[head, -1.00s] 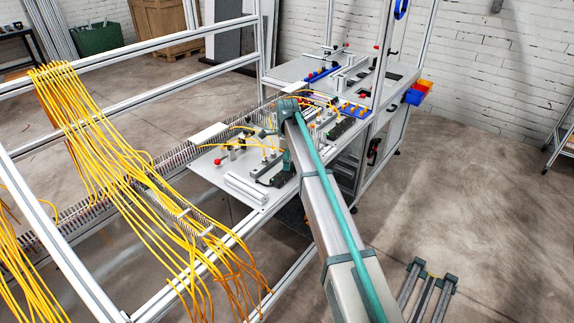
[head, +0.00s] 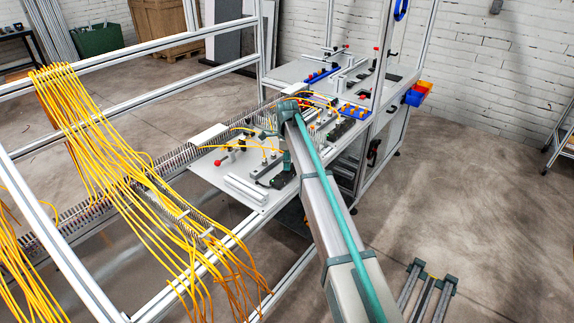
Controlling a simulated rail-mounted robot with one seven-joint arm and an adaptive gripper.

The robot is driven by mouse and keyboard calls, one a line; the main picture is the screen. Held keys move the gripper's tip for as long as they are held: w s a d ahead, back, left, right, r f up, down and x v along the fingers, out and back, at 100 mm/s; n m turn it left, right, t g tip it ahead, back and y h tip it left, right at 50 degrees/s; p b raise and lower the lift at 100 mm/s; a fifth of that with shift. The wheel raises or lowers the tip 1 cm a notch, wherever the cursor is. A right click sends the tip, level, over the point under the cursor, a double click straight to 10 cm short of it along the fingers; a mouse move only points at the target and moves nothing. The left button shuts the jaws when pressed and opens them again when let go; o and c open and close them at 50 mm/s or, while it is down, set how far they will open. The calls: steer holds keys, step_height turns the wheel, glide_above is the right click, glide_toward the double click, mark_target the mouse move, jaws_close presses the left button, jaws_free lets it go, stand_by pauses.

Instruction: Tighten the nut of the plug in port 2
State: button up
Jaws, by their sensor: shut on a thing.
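My gripper (head: 268,134) is small in the head view, just left of my wrist, over the work plate (head: 212,172) on the bench. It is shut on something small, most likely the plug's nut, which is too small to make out. Yellow cables (head: 243,129) run across the plate close to the gripper. My arm comes from the lower right and hides part of the bench behind it. Port 2, its number and the plug cannot be told apart at this size.
Small fixtures with red knobs (head: 217,162) and pale rails (head: 246,189) stand on the plate. Many yellow cables (head: 110,160) hang over the frame at left. The floor at right is mostly clear.

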steer(key=m+p, duration=0.1)
steer(key=m, duration=0.5)
steer(key=shift+p, duration=0.35)
steer(key=m, duration=0.3)
steer(key=m+p, duration=0.1)
steer(key=m, duration=0.2)
steer(key=shift+s+f, duration=0.1)
steer(key=shift+f, duration=0.1)
steer(key=o, duration=0.9)
steer(key=shift+c, duration=0.2)
steer(key=shift+r, duration=0.15)
steer(key=shift+r+p, duration=1.7)
steer(key=shift+r, duration=1.75)
steer(key=shift+c, duration=0.2)
